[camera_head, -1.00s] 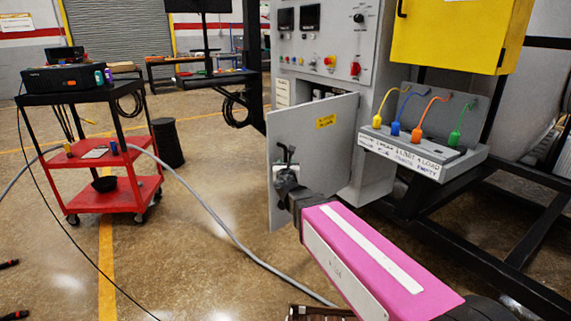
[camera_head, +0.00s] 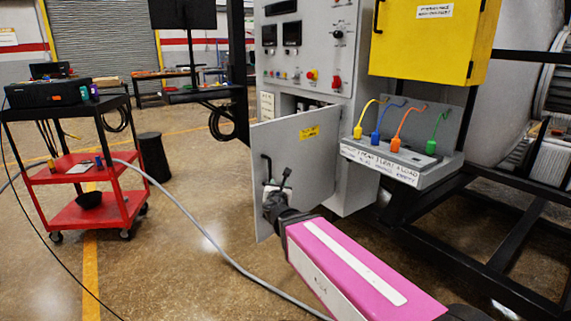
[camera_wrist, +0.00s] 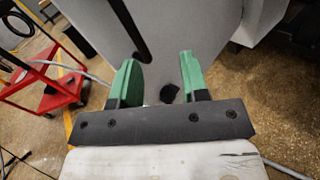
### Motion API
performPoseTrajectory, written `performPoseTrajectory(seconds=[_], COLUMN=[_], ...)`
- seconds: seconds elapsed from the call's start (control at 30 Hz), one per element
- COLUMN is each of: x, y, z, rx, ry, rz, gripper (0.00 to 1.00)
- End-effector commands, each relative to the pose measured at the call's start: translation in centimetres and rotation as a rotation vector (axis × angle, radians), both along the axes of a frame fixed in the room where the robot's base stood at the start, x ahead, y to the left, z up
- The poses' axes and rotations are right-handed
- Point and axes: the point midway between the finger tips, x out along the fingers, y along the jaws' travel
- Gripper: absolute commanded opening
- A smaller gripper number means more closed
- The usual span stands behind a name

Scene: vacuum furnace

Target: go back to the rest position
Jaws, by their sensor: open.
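My gripper (camera_head: 277,188) is in front of the grey cabinet door (camera_head: 305,150), near its left part, at the end of my pink arm. In the wrist view, the two green fingers of my gripper (camera_wrist: 160,75) stand apart with nothing held between them. The door's grey face (camera_wrist: 175,30) lies beyond them. A black handle (camera_head: 266,166) on the door shows just above my gripper; it also shows in the wrist view (camera_wrist: 128,28), up and left of the fingertips. The door stands open from the cabinet.
The grey control cabinet (camera_head: 350,110) is behind the door. Right of it, a shelf (camera_head: 400,168) holds several coloured plugs, below a yellow box (camera_head: 430,45). A red cart (camera_head: 95,212) stands at the left. A grey cable crosses the open floor (camera_head: 180,270).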

Motion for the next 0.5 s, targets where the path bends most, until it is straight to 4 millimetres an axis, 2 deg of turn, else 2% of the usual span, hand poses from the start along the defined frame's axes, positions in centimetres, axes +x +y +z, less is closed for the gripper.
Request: performPoseTrajectory(seconds=[0.17, 0.27, 0.4, 0.5], x=[0.7, 0.4, -1.0, -2.6], y=[-7.1, -11.5, -17.3, -20.7], z=[-3.0, -5.4, -9.5, -12.5], rx=[0.351, 0.583, 0.921, 1.155], ry=[0.085, 0.128, 0.177, 0.198], rz=[-0.23, -0.397, -0.666, -0.876], gripper=[0.41, 0.41, 0.41, 0.41])
